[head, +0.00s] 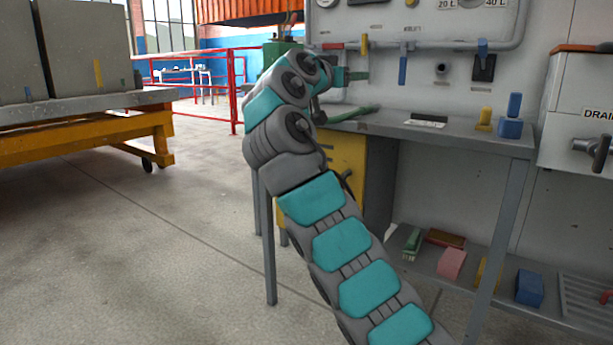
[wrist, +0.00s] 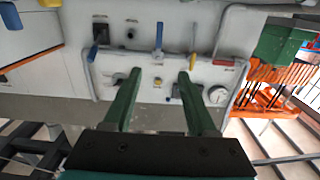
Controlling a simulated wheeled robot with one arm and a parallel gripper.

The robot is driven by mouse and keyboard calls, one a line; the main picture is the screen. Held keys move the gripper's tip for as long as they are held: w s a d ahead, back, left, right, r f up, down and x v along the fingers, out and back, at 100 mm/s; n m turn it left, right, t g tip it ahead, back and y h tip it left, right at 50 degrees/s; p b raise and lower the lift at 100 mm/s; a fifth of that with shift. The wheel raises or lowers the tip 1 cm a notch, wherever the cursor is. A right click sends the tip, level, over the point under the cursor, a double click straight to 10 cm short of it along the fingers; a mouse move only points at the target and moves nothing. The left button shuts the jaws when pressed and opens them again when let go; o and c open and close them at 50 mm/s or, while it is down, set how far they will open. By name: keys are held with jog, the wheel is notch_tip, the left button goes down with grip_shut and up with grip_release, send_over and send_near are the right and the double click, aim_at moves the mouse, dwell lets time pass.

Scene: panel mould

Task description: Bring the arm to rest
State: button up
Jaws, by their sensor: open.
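My arm (head: 345,240) rises from the bottom of the head view, bends at the upper middle and points right toward the wall panel (head: 385,75). My gripper (head: 358,76) is above the workbench, in front of the panel; it is small and partly hidden by the wrist there. In the wrist view my gripper (wrist: 160,76) shows two green fingers, apart with nothing between them. The panel with its gauge and hanging tools is behind the fingers in that view.
The grey workbench (head: 460,138) holds a label plate, a yellow and a blue block, and a green item (head: 350,114). Its lower shelf carries several brushes and blocks. A yellow trolley (head: 90,142) stands left; the floor between is clear.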

jog(key=s+d+f+n+g+p, duration=0.2)
jog(key=s+d+f+g, duration=0.1)
jog(key=d, duration=0.3)
jog(key=s+d+f+n+g+p, duration=0.2)
jog(key=s+d+g, duration=0.15)
jog(key=d, duration=0.25)
jog(key=s+d+f+g+y+p, duration=0.15)
jog(key=s+d+f+g, duration=0.35)
jog(key=s+f, duration=0.7)
jog(key=s+a+f+n+g+y+p, duration=0.1)
jog(key=s+a+f+y, duration=0.2)
jog(key=s+f, duration=0.4)
jog(key=s+a+f+n+g+y+p, duration=0.1)
jog(key=s+f, duration=0.6)
jog(key=s, duration=1)
jog(key=s+a+f+n+g+y+p, duration=0.1)
jog(key=s+a+f+g+y, duration=0.2)
jog(key=s, duration=0.9)
jog(key=a+f+y, duration=0.2)
jog(key=a+f, duration=0.2)
jog(key=shift+s+a+f, duration=0.35)
jog(key=shift+s, duration=0.05)
